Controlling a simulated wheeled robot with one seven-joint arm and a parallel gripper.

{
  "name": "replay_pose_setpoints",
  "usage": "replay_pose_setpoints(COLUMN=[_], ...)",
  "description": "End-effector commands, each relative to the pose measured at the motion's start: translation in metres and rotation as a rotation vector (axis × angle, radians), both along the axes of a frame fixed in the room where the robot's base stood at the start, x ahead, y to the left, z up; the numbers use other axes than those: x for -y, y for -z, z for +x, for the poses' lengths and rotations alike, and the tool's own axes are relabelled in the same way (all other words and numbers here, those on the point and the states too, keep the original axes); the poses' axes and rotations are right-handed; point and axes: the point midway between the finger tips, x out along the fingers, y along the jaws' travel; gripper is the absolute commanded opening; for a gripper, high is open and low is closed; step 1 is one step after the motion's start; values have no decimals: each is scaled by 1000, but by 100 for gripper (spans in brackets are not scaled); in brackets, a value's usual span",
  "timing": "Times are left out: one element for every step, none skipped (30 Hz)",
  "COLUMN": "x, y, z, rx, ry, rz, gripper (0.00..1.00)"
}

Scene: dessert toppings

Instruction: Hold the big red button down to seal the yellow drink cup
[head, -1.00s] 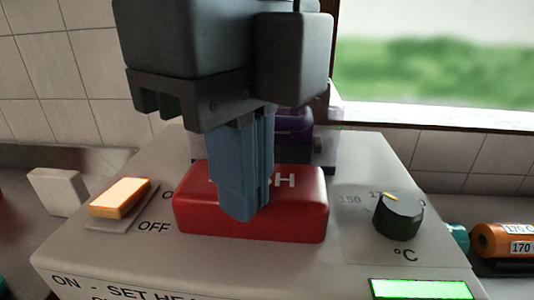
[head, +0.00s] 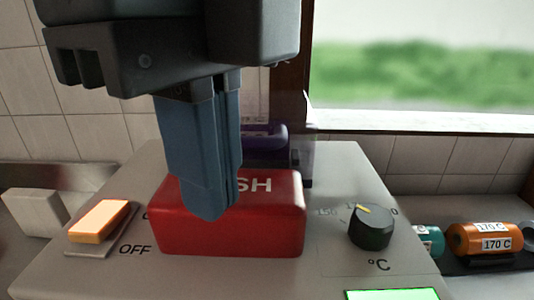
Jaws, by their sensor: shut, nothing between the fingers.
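The big red button (head: 270,225) is a wide red block with white lettering, partly hidden, on top of the grey sealing machine (head: 335,270). My gripper (head: 212,212) is shut and empty, its blue fingers pointing down in front of the left half of the button in the head view. The fingertips overlap the button in the picture; I cannot tell whether they touch it or hang above it. The yellow drink cup is not visible in this view.
An orange lit switch (head: 100,221) marked OFF is at the left. A black dial (head: 371,227) and a green display (head: 392,294) are at the right. Orange (head: 486,239) and teal (head: 430,240) cylinders lie beyond. A purple part (head: 265,145) stands behind the button.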

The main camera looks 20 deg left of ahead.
Motion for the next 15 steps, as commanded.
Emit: replay_pose_setpoints(x=[0, 0, 0, 0, 0, 1, 1, 1, 1, 1, 1, 1, 1, 1, 1], y=[-8, -11, -14, -17, -20, -23, -26, -28, -32, -35, -37, -41, -44, -46, -49], z=[0, -1, -1, -1, -2, -2, -2, -3, -3, -3, -4, -4, -4, -5, -5], rx=[1, 1, 1, 2, 2, 2, 2, 1, 1, 1, 1, 1, 1, 1, 2], ry=[0, 0, 0, 1, 1, 1, 1, 1, 1, 1, 1, 1, 1, 1, 0], rz=[1, 1, 1, 0, 0, 0, 0, 1, 0, 0, 0, 0, 1, 1, 0], gripper=[0, 0, 0, 0, 0, 0, 0, 0, 0, 0, 0, 0, 0, 0, 0])
